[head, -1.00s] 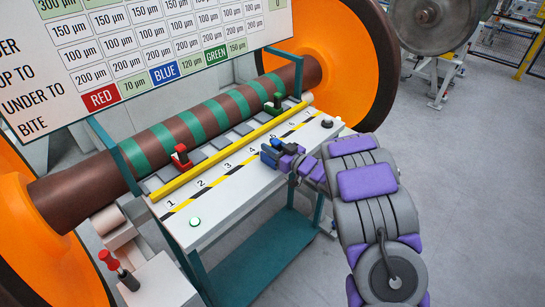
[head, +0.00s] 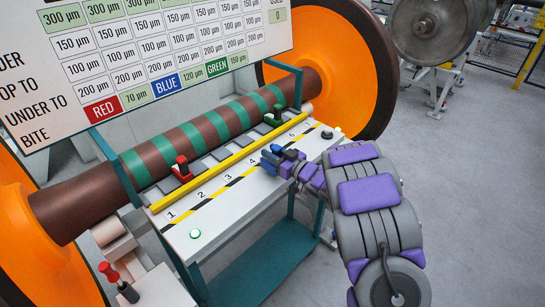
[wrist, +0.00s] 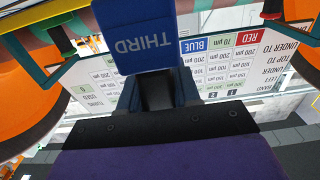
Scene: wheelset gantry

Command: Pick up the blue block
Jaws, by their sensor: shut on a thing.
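The blue block (wrist: 140,40), marked "THIRD", sits between the jaws of my gripper (wrist: 158,88) in the wrist view, with the lettering upside down. In the head view the blue block (head: 269,161) is small at the tip of my gripper (head: 281,155). My gripper is shut on it. They are over the striped, numbered strip of the white bench, around the middle numbers. I cannot tell the exact gap to the bench top.
A red block (head: 182,169) and a green block (head: 273,117) stand behind the yellow rail (head: 215,179), by the brown and green striped axle (head: 190,132). Orange wheels flank it. The sign board (head: 150,55) hangs above. A green-lit button (head: 195,233) is at the bench's front left.

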